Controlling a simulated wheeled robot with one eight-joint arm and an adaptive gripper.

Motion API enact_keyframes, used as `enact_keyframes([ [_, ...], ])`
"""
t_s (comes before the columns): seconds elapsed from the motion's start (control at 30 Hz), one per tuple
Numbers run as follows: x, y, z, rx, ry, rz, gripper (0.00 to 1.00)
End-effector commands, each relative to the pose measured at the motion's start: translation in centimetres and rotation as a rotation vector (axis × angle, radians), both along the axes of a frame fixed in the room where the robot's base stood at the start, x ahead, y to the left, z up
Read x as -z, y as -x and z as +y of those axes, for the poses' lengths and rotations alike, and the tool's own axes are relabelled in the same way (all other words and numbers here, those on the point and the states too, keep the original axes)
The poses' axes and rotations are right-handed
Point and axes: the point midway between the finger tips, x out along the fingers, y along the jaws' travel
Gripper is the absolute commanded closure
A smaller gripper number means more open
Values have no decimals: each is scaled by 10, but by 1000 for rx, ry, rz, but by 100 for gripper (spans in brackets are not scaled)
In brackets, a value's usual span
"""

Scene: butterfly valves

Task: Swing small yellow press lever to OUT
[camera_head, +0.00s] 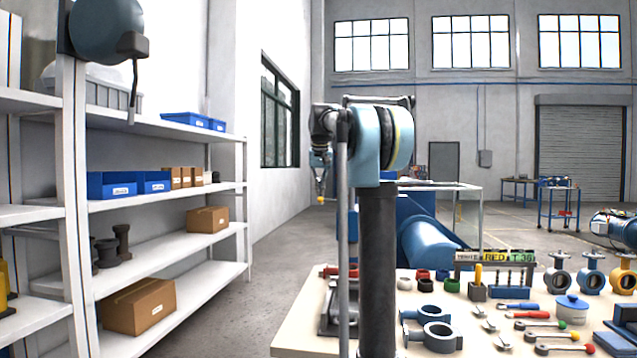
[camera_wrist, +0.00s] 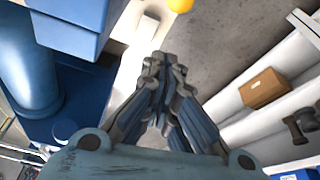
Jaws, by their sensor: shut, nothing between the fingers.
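My gripper (camera_wrist: 163,62) is shut and empty in the wrist view, pointing toward the top of the picture. A yellow ball knob (camera_wrist: 180,5), which looks like the press lever's end, shows at the top edge, ahead of the fingertips and apart from them. The rest of the lever is out of view. In the head view my gripper (camera_head: 320,178) hangs pointing down, left of my column. A small yellow knob (camera_head: 321,199) shows just below it; whether they touch is unclear. A blue machine (camera_head: 430,245) stands behind my column, partly hidden. No OUT mark is readable.
A bench (camera_head: 300,335) at lower right carries valve bodies, rings and tools. White shelves (camera_head: 150,215) with boxes and blue bins stand at left; shelving also shows at right in the wrist view (camera_wrist: 285,75). Grey floor (camera_head: 280,240) lies open between shelves and bench.

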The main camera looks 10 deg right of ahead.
Motion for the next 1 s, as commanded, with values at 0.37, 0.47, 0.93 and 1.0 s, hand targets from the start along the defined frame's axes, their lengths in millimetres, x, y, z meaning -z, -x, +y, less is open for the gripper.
enact_keyframes([
  [0.37,19,19,2,-1,0,0,100],
  [0.47,18,26,3,-1,0,0,100],
  [0.93,16,31,4,-1,0,0,100],
  [1.0,17,32,5,-3,0,0,100],
])
